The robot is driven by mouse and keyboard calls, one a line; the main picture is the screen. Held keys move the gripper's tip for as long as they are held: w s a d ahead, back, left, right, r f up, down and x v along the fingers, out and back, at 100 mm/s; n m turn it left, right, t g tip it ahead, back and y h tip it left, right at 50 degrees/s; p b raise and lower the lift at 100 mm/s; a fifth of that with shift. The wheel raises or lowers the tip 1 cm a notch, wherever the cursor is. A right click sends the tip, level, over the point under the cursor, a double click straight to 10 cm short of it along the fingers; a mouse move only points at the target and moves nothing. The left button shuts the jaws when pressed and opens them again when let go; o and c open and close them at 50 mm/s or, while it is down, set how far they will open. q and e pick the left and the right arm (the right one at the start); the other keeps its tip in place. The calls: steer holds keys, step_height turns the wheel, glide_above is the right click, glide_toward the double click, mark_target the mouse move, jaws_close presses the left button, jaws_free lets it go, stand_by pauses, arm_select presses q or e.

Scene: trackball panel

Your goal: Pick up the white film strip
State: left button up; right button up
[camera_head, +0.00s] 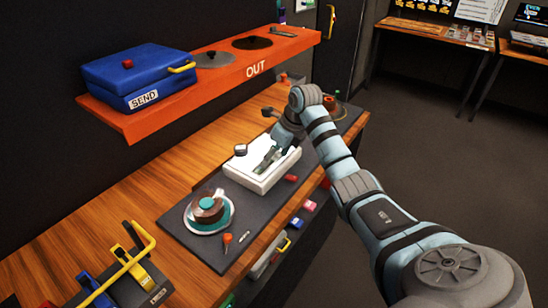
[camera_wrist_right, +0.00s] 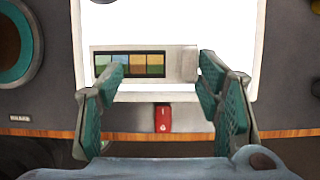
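The white film strip (camera_wrist_right: 183,62), with a dark window of several coloured frames, lies across the bright white surface of the light box (camera_wrist_right: 185,22) in the right wrist view. My right gripper (camera_wrist_right: 155,78) is open, with one teal-padded finger near each end of the strip. I cannot tell whether the fingers touch it. In the head view my right gripper (camera_head: 268,160) is over the white light box (camera_head: 245,177) and hides much of its top; the strip is not clear there. My left gripper is not in view.
A reel on a plate (camera_head: 208,208) stands left of the box on the dark mat. An orange OUT shelf (camera_head: 285,45) with a blue SEND box (camera_head: 135,70) hangs above. Yellow handles (camera_head: 130,262) rise at the lower left.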

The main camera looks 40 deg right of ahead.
jaws_close()
